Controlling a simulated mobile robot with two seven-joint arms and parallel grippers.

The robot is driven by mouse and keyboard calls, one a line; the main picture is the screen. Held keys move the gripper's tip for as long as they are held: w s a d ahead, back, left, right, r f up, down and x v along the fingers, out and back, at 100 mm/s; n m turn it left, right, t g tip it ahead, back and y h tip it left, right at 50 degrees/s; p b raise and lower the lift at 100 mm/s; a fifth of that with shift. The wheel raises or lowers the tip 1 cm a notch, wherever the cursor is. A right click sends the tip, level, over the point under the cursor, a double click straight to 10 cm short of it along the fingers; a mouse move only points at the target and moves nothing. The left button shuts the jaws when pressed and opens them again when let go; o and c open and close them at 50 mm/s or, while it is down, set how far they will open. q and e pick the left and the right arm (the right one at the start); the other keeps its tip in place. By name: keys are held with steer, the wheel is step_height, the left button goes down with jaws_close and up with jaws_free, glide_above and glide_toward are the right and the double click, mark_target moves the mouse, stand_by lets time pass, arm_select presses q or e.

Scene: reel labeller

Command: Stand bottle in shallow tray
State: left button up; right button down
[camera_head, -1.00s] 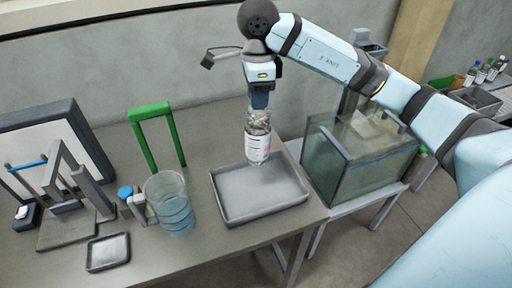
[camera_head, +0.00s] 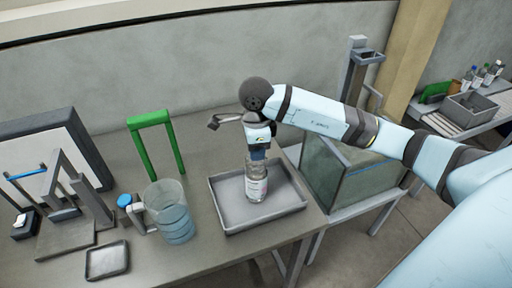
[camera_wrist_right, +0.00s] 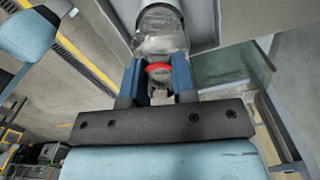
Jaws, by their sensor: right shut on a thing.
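A clear bottle (camera_head: 256,184) with a white label stands upright in the shallow grey tray (camera_head: 225,222); its base appears to be on or just above the tray floor. My right gripper (camera_head: 258,154) is above it, pointing down, shut on the bottle's neck. In the right wrist view, the blue fingers (camera_wrist_right: 159,80) sit on both sides of the bottle's red cap (camera_wrist_right: 159,68), with the clear bottle body (camera_wrist_right: 160,35) beyond. My left gripper is not in view.
A clear ribbed beaker (camera_head: 172,222) stands left of the tray. A green frame (camera_head: 156,120) stands behind it. A glass tank (camera_head: 345,180) is to the right. A small grey dish (camera_head: 107,260) lies at the front left.

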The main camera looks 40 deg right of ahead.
steer(key=shift+f, duration=0.15)
steer(key=c, duration=0.9)
jaws_free()
steer(key=shift+r, duration=0.2)
step_height(320, 180, up, 12)
steer(key=shift+b, duration=0.6)
